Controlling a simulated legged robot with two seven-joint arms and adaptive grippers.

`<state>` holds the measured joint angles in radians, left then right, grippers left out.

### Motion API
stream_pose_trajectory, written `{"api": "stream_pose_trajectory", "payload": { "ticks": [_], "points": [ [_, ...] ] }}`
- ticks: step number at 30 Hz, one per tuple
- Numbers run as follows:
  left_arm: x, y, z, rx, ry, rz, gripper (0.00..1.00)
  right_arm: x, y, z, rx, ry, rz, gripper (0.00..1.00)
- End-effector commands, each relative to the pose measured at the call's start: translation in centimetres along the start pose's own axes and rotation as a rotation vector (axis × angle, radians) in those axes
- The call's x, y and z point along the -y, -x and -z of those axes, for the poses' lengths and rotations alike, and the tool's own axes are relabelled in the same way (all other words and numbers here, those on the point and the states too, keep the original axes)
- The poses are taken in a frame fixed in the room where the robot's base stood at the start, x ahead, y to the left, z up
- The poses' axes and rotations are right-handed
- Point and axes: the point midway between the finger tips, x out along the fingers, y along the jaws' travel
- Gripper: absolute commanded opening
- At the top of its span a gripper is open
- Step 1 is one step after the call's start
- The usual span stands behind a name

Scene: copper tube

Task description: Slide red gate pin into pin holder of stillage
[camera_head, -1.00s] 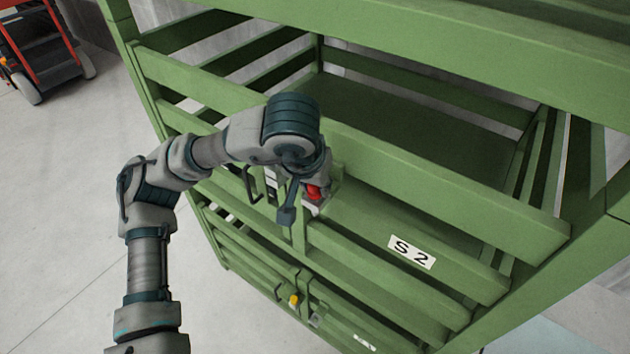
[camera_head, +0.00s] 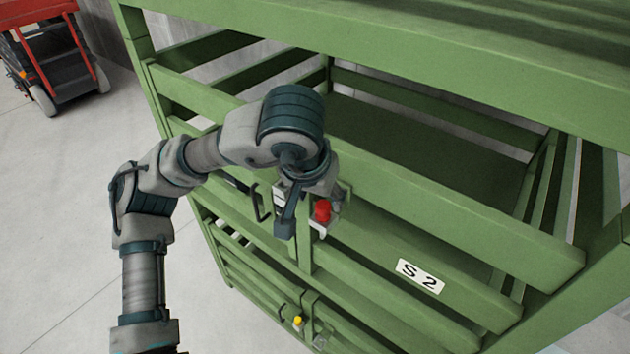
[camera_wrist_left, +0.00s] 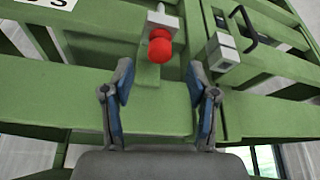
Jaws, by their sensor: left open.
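The red gate pin (camera_head: 323,210) shows as a red knob on the front of the green stillage (camera_head: 410,190), close to the right of my left gripper (camera_head: 287,222). In the left wrist view the red knob (camera_wrist_left: 160,48) lies ahead of my left gripper (camera_wrist_left: 163,85), whose two fingers are apart with nothing between them. A light metal bracket (camera_wrist_left: 160,20) sits behind the knob. A second metal block, the likely pin holder (camera_wrist_left: 223,52), is on the stillage to the right of it in that view. My right gripper is not in view.
A black handle (camera_head: 256,203) sticks out of the stillage left of my gripper. An S2 label (camera_head: 421,277) is on a rail. A lower yellow knob (camera_head: 298,322) shows below. A red cart (camera_head: 55,55) stands far left on open floor.

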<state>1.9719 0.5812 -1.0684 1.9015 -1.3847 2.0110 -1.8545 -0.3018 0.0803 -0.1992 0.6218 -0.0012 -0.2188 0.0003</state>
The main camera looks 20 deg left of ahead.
Motion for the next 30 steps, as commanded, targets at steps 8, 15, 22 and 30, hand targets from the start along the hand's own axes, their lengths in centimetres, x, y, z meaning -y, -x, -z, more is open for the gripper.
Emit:
{"api": "stream_pose_trajectory", "payload": {
  "ticks": [8, 15, 22, 30],
  "points": [
    [0.0, 5.2, 0.1, -0.001, 0.002, 0.001, 0.59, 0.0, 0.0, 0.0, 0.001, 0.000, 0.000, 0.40],
    [0.1, 6.3, 0.1, 0.002, 0.000, 0.000, 0.59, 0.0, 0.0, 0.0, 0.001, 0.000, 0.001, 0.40],
    [0.0, 6.3, 0.1, 0.002, 0.000, 0.000, 0.59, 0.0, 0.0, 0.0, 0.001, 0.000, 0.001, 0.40],
    [0.0, 6.3, 0.1, 0.001, 0.000, 0.000, 0.59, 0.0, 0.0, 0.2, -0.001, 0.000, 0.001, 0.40]
  ]
}}
